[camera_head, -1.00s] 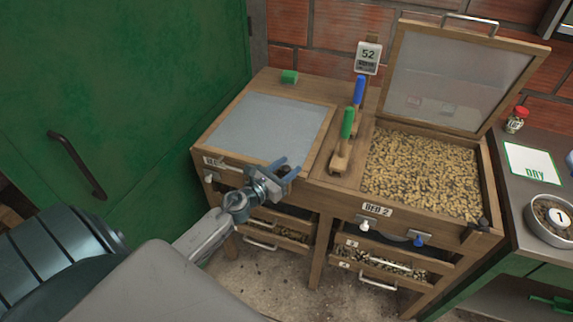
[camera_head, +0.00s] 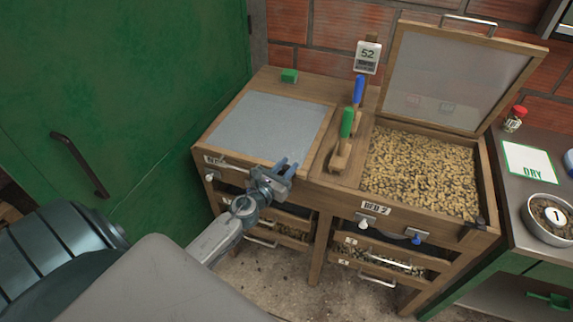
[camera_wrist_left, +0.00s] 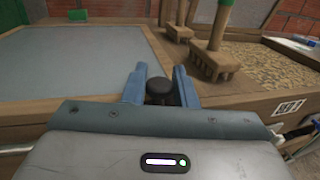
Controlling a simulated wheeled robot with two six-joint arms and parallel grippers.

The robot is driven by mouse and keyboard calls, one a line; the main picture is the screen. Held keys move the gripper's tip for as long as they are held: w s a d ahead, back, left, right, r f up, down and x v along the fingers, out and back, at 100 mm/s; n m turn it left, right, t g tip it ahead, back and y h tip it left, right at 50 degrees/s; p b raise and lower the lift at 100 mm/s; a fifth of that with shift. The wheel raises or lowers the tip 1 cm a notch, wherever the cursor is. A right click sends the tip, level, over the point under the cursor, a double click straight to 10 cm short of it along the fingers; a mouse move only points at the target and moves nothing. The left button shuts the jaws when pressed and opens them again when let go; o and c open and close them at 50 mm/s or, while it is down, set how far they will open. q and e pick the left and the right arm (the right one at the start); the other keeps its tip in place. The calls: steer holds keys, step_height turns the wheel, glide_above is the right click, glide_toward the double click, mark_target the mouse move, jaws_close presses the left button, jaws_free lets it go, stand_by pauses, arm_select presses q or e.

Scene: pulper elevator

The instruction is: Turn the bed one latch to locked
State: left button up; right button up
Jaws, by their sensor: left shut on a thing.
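Bed one is the left wooden bed, its grey mesh lid (camera_head: 265,127) lying closed. My left gripper (camera_head: 285,168) is at its front right corner. In the left wrist view a dark round knob, the bed one latch (camera_wrist_left: 160,90), sits between the blue fingers (camera_wrist_left: 160,86), and the gripper is shut on it. The fingers hide the latch in the head view, and its locked or unlocked position cannot be told. My right gripper is not in view.
Bed two's raised lid (camera_head: 455,75) stands over a bed of beans (camera_head: 420,172). A green-handled tool (camera_head: 346,125) and a blue-handled tool (camera_head: 358,92) stand between the beds. A green block (camera_head: 289,76) lies at the back. A green door (camera_head: 120,100) is at left.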

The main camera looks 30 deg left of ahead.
arm_select(q)
steer(key=n+y+p, duration=0.1)
steer(key=n+y, duration=0.1)
steer(key=y, duration=0.2)
steer(key=shift+d+n, duration=0.1)
steer(key=shift+n, duration=0.2)
steer(key=n+g+y, duration=0.1)
steer(key=y, duration=0.1)
steer(key=shift+n+y, duration=0.4)
steer(key=shift+n+g+y+b, duration=0.35)
steer(key=shift+n+g+y, duration=0.5)
steer(key=shift+y, duration=0.35)
steer(key=n+g+y+b, duration=0.2)
steer(key=n+g+y, duration=0.3)
steer(key=y, duration=0.1)
steer(key=shift+w+f+n+g, duration=0.1)
steer(key=shift+n+g, duration=0.15)
steer(key=shift+g, duration=0.1)
steer(key=shift+n+g+y+b, duration=0.55)
steer(key=shift+n+g, duration=0.6)
steer(key=shift+g, duration=0.55)
steer(key=shift+n+g+y+b, duration=0.35)
steer(key=shift+n+g+y, duration=0.4)
steer(key=shift+n+g, duration=0.7)
steer(key=shift+g, duration=0.35)
steer(key=o, duration=0.9)
